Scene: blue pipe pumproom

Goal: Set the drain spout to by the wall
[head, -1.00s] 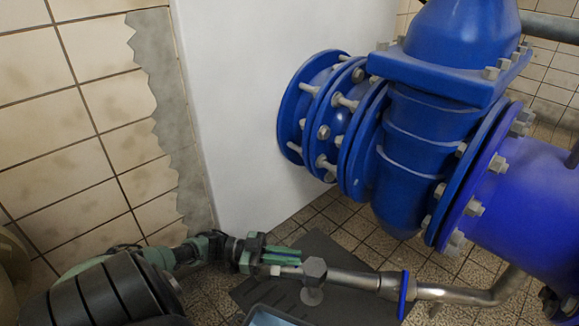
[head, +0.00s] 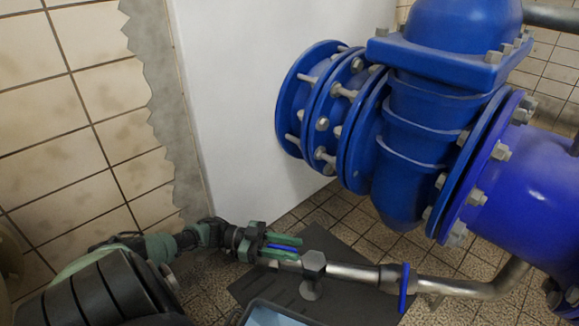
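The drain spout (head: 352,272) is a grey metal pipe low in the head view, with a hexagonal fitting (head: 314,264) near its left end. A flat blue piece (head: 404,287) crosses the pipe farther right, where the pipe bends toward the big blue pipe. My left gripper (head: 291,248) is at the spout's left end, its green fingers spread apart. A narrow blue strip shows between the fingers; I cannot tell whether it belongs to the spout or the gripper. The fingers overlap the spout's end in view, and contact is unclear. My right gripper is out of view.
A large blue valve (head: 425,130) and flanged blue pipe (head: 530,190) fill the right. A white wall block (head: 235,110) stands behind the spout's left end. A tiled wall (head: 80,120) is at left. A dark floor plate (head: 340,300) lies beneath the spout.

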